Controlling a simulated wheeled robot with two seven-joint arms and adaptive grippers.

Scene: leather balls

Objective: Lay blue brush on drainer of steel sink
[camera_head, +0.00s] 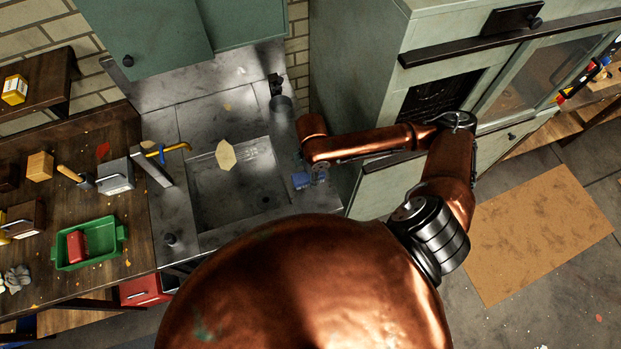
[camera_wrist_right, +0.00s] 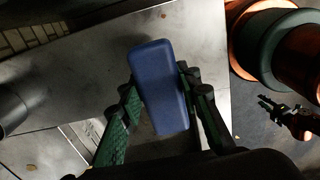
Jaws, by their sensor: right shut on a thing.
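The blue brush (camera_wrist_right: 162,85) shows as a blue block between the green-padded fingers of my right gripper (camera_wrist_right: 160,88) in the right wrist view. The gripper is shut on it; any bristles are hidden. In the head view the brush (camera_head: 300,181) is a small blue patch over the right side of the steel sink (camera_head: 215,205), to the right of the basin. Flat steel (camera_wrist_right: 100,70) lies beneath it in the wrist view; I cannot tell whether the brush touches it.
A grey cylinder (camera_head: 283,122) stands at the sink's back right. A pale flat piece (camera_head: 226,155) lies at the basin. A yellow-handled thing (camera_head: 172,148) is at the left. A green tray (camera_head: 62,258) stands on the wooden bench. A green cabinet (camera_head: 375,75) rises at right.

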